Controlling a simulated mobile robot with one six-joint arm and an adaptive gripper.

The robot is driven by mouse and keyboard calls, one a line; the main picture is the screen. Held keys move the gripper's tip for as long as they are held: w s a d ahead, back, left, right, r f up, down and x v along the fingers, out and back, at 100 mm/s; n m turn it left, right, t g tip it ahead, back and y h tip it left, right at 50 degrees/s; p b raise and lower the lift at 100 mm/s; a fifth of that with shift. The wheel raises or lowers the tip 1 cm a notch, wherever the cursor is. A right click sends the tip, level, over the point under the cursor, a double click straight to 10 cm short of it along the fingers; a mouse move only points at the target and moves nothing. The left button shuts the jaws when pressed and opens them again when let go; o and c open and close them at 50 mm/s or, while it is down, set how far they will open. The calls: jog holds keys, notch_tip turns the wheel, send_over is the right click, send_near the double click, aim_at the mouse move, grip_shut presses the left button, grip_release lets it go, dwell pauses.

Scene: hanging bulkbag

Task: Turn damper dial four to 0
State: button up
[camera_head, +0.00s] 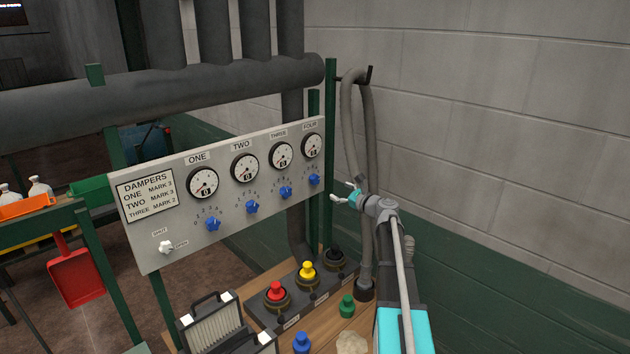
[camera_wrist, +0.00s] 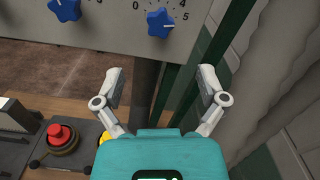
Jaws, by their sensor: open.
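Damper dial four is the blue star-shaped knob (camera_head: 314,180) at the right end of the grey panel (camera_head: 150,262), below the round gauge (camera_head: 312,146) labelled FOUR. The knob also shows at the top of the wrist view (camera_wrist: 160,23), with 0 printed to its left and 4 and 5 to its right. My gripper (camera_head: 342,193) is open and empty, just right of the knob in the head view. In the wrist view its spread fingers (camera_wrist: 160,72) are below the knob, apart from it.
Three more blue knobs sit left along the panel, including dial three (camera_head: 286,191). A white shut/open knob (camera_head: 166,247) is at lower left. A green post (camera_head: 330,120) stands beside the panel's right edge. Red (camera_head: 276,292) and yellow (camera_head: 307,272) buttons are below; a grey hose (camera_head: 367,130) hangs right.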

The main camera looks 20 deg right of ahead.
aim_at(317, 180)
jog(key=x, duration=1.2)
jog(key=shift+w+a, duration=0.1)
jog(key=shift+w, duration=0.1)
jog(key=c, duration=1.2)
jog(key=shift+o, duration=0.2)
